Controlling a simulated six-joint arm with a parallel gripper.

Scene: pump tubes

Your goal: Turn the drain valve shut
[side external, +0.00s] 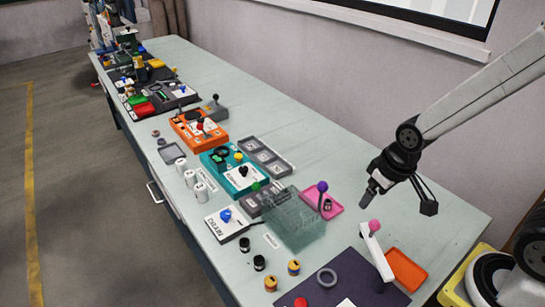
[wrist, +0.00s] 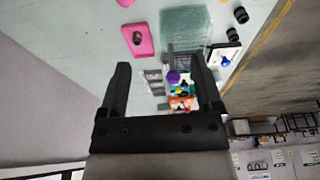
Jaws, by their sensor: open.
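My gripper (side external: 400,201) is open and empty, raised above the right part of the bench. In the wrist view its two fingers (wrist: 160,65) stand wide apart with nothing between their tips. I cannot tell for certain which part is the drain valve. A blue knob (side external: 226,215) sits on a white labelled plate (side external: 236,228) near the front edge; its label is too small to read. The blue knob also shows in the wrist view (wrist: 225,61), right of the fingers. My gripper is well apart from it, to its right in the side view.
A pink-balled white lever (side external: 376,246) and orange tray (side external: 407,269) are at right. Teal (side external: 237,180) and orange (side external: 199,134) units stand farther back.

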